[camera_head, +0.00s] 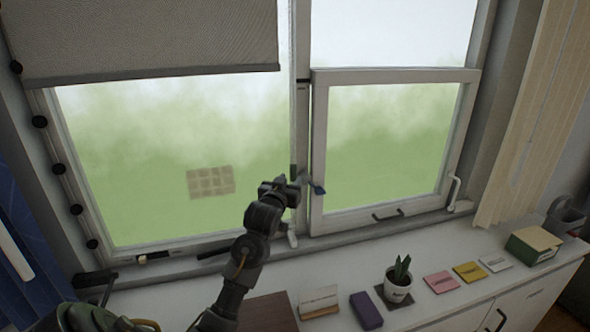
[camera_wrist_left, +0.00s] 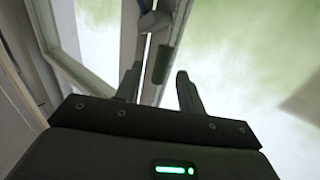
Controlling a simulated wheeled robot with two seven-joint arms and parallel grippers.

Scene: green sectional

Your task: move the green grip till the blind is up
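The grey blind (camera_head: 150,40) covers the top of the left window pane, and its bottom bar hangs well above the sill. A dark green grip (camera_wrist_left: 163,64) hangs in the wrist view at the level of my fingertips, in the gap between them; I cannot tell how deep it sits. In the head view a small dark upright piece (camera_head: 293,171) at the window's middle post looks like this grip. My left gripper (camera_head: 297,183) reaches up to the middle post; in the wrist view (camera_wrist_left: 159,76) its fingers are apart, not closed on the grip. My right gripper is out of view.
A blue-tipped handle (camera_head: 318,188) juts out just right of my left gripper. The right window sash (camera_head: 390,217) stands close by. On the white counter (camera_head: 370,325) are a potted plant (camera_head: 398,282), several coloured pads and a green box (camera_head: 533,246).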

